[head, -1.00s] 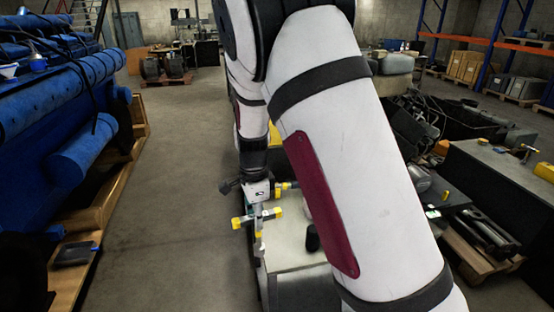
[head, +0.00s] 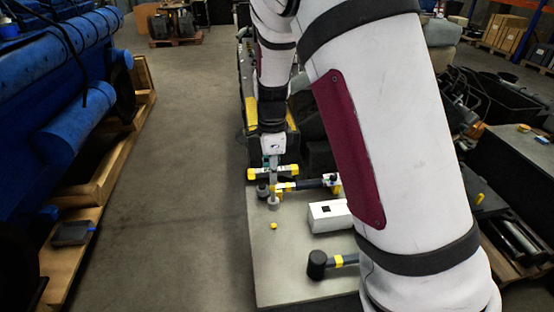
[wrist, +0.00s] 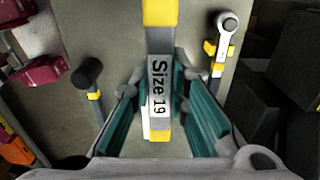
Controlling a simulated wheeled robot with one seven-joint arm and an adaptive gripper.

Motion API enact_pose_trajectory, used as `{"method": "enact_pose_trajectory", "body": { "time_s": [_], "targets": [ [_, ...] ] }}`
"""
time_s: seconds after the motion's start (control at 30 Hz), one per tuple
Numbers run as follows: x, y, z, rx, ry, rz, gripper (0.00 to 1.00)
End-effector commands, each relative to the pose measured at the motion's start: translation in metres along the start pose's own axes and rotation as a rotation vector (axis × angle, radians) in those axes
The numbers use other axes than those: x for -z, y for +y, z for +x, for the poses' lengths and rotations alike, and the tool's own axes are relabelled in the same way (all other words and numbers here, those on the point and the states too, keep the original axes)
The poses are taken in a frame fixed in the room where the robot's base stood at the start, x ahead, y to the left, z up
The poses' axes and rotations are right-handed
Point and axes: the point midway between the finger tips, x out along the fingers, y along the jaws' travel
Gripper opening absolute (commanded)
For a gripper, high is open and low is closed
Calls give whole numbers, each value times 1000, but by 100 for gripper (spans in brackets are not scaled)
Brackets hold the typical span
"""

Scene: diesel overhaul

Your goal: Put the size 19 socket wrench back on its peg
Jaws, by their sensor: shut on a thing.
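My gripper (wrist: 158,105) is shut on the size 19 socket wrench (wrist: 161,45), a grey bar with yellow bands and a white "Size 19" label between the teal fingers. In the head view, my gripper (head: 272,160) holds the wrench (head: 259,174) crosswise above the far part of a grey bench top (head: 285,278). A grey stem hangs below the grip there; I cannot tell whether it touches anything. A small yellow piece (head: 273,226) is on the bench top, nearer than the gripper. I cannot tell whether it is a peg.
A white box (head: 327,216) with a black square and a black mallet (head: 318,264) are on the bench. Another tool with yellow bands (head: 306,185) lies close beyond the box; the wrist view shows a ratchet (wrist: 228,22). The aisle floor (head: 180,180) at left is clear.

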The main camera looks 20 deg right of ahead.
Motion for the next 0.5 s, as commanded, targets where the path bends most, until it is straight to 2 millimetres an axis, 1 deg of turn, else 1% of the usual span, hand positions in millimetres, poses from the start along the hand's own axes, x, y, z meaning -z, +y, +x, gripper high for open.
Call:
{"method": "enact_pose_trajectory", "body": {
  "time_s": [0.17, 0.5],
  "targets": [
    [0, -1, 13, -1, 0, 1, 0],
    [0, -2, 56, -1, -1, 0, 0]
  ]
}}
